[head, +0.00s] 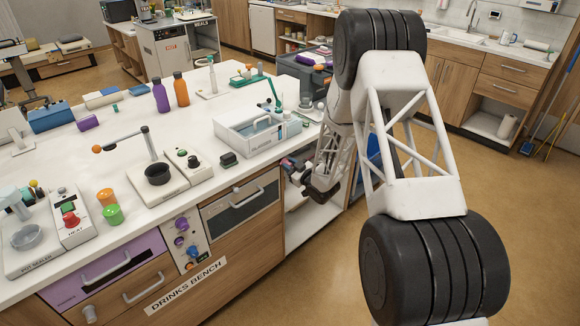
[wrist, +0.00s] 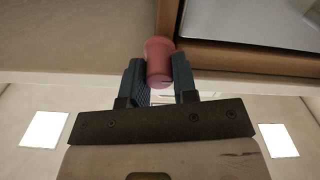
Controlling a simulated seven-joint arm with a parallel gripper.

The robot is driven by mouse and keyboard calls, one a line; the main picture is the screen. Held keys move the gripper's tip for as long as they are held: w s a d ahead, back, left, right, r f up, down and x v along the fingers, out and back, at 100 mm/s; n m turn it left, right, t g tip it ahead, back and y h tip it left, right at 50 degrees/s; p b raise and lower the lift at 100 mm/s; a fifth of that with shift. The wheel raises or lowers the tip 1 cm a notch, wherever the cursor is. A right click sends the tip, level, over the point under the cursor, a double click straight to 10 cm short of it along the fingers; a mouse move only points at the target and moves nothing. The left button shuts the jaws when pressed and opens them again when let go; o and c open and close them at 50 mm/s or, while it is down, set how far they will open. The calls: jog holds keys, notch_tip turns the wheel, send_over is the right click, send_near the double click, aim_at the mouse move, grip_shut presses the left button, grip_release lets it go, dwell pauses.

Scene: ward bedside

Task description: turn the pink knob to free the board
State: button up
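The pink knob (wrist: 158,62) shows in the wrist view as a short rounded cylinder between my two dark fingers. My gripper (wrist: 161,80) has a finger against each side of it, with no clear gap. In the head view my gripper (head: 291,166) reaches into the open bay under the bench top, right of the oven. The knob is too small and covered to make out clearly there. I cannot tell which surface is the board; a brown panel with a dark edge (wrist: 255,62) lies to the right of the knob in the wrist view.
The bench top (head: 240,92) overhangs the bay. A white tray box (head: 258,140) stands on it above my gripper. The oven (head: 240,203) borders the bay on the left. A blue object (head: 373,152) shows behind my arm. Open floor lies to the right.

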jog(key=shift+c, duration=0.5)
jog(key=shift+m, duration=1.3)
jog(key=m, duration=0.6)
jog(key=shift+d, duration=0.1)
jog(key=m, duration=0.4)
jog(key=shift+w+m, duration=0.1)
jog(key=shift+m, duration=0.3)
jog(key=m, duration=0.4)
jog(key=shift+f+m, duration=0.1)
jog(key=shift+m, duration=0.2)
